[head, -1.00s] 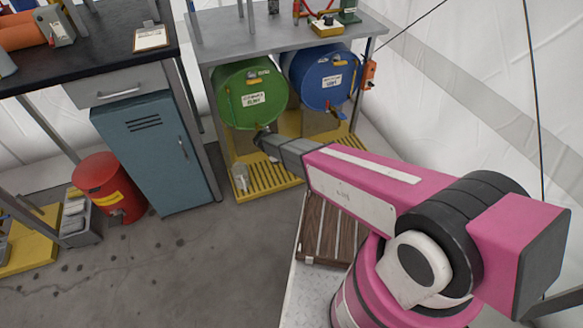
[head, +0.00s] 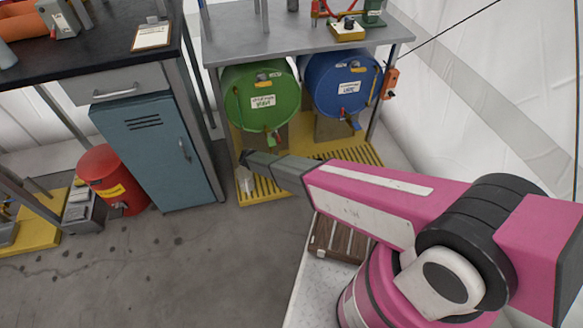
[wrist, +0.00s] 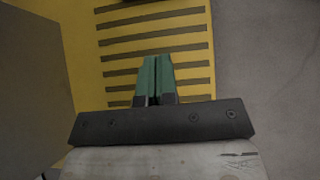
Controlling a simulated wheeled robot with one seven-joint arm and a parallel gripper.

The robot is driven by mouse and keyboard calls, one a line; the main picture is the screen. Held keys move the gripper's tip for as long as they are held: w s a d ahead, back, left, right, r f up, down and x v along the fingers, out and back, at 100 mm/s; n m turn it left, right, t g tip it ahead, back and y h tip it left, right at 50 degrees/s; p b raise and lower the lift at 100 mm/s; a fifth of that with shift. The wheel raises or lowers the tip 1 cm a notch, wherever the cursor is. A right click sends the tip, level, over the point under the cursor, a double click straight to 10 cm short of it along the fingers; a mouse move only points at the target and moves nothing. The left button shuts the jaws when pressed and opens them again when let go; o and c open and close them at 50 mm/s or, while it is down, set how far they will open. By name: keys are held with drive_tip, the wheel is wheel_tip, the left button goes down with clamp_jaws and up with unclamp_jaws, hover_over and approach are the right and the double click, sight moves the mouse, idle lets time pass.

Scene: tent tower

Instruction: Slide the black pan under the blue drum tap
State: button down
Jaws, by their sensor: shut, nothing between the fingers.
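The blue drum (head: 338,82) lies on its side under the grey bench, right of the green drum (head: 260,95). The blue drum tap (head: 351,122) hangs low on its front face, above the yellow slatted platform (head: 360,150). I cannot make out the black pan in either view; my arm covers part of the platform. My gripper (head: 246,157) is near the platform's left side, left of the green drum's tap (head: 275,138). In the wrist view its green fingers (wrist: 157,78) are together and empty, above the yellow slats.
A clear container (head: 245,181) stands at the platform's front left corner, close to my gripper. A blue cabinet (head: 160,155) and a red bin (head: 112,180) are to the left. A bench leg (head: 376,105) stands right of the blue drum. The concrete floor in front is open.

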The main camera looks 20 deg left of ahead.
drive_tip(key=x, duration=1)
drive_tip(key=shift+a, duration=0.1)
drive_tip(key=shift+w+d+r, duration=0.1)
drive_tip(key=shift+w+d, duration=0.15)
drive_tip(key=shift+d, duration=0.3)
drive_tip(key=shift+w+d, duration=0.3)
drive_tip(key=shift+d, duration=0.2)
drive_tip(key=shift+w+d, duration=0.45)
drive_tip(key=shift+d, duration=0.15)
